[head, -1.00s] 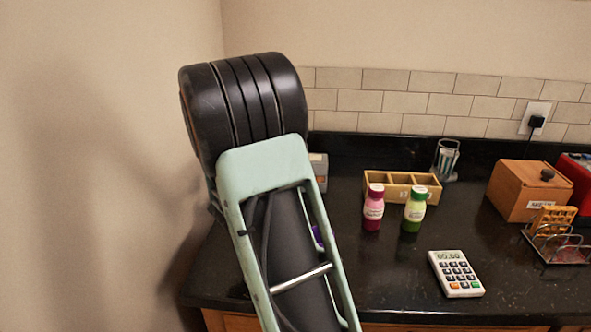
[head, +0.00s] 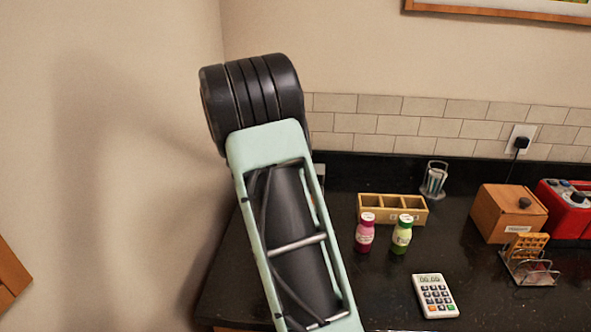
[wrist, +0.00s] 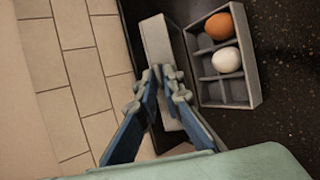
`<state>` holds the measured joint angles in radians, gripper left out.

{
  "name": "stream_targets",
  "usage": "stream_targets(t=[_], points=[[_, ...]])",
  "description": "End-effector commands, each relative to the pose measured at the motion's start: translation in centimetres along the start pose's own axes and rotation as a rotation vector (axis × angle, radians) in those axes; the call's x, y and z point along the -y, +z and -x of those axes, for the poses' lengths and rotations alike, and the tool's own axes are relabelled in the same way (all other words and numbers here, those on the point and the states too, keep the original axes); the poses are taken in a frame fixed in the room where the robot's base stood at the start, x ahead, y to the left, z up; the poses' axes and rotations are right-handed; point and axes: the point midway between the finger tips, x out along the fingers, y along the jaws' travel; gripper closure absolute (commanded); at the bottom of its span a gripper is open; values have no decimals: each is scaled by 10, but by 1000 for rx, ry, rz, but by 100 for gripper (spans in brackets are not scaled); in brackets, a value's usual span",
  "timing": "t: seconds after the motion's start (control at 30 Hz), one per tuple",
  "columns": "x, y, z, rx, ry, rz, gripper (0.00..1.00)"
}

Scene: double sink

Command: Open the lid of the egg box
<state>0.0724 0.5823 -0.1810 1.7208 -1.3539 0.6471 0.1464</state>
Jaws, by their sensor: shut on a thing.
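The egg box (wrist: 246,100) is a grey compartmented tray at the upper right of the wrist view. It holds a brown egg (wrist: 219,26) and a white egg (wrist: 227,60); other visible cells are empty. Its grey lid (wrist: 158,42) is swung away from the tray, to its left, leaving the eggs uncovered. My gripper (wrist: 162,73) is shut on the lid, with its fingertips close together at the lid's near part. The fingers hide some of the lid. In the head view my arm covers nearly all of the box.
On the black counter are a wooden organizer (head: 394,211), a pink bottle (head: 365,234), a green bottle (head: 401,237), a calculator (head: 435,296), a wooden box (head: 507,213) and a toast rack (head: 527,262). A wall stands close at the left. The tiled backsplash (wrist: 72,62) is close beside my gripper.

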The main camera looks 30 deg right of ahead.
Motion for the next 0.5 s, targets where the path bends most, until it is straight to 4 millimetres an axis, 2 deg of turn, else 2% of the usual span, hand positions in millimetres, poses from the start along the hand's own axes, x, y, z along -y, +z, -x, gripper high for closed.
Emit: stream_targets(t=[0.03,0.5], points=[[-11,0,-2,1,7,-9,100],[-62,-11,-31,3,8,-6,100]])
